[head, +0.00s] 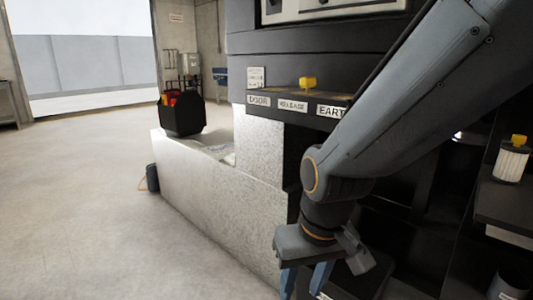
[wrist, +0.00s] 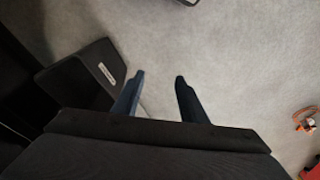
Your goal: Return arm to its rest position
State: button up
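My arm reaches down from the upper right in the head view, folded at the elbow. My gripper (head: 304,284) points downward at the bottom of the head view, in front of the dark cabinet. In the wrist view my gripper (wrist: 158,78) shows two blue fingers set apart, with only grey floor between them. It is open and empty. The fingertips are cut off at the lower edge of the head view.
A dark panel (head: 290,92) carries labels and a yellow knob (head: 307,83). A black tool bag (head: 182,113) stands on a pale plinth (head: 205,190). A dark labelled box (wrist: 82,68) lies left of the fingers. An orange item (wrist: 305,119) lies right. Floor at left is clear.

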jog(key=s+a+f+n+g+b, duration=0.2)
jog(key=s+a+f+n+b, duration=0.1)
jog(key=s+a+f+b, duration=0.45)
jog(key=d+r+m+p, duration=0.3)
jog(key=d+r+p, duration=0.7)
jog(key=r+p, duration=0.3)
jog(key=w+d+r+m+h+p, duration=0.1)
jog(key=d+r+m+p, duration=0.2)
jog(key=d+r+p, duration=0.7)
jog(key=shift+r+p, duration=1.9)
jog(key=shift+p, duration=3.05)
jog(key=shift+d, duration=0.1)
jog(key=shift+c, duration=0.3)
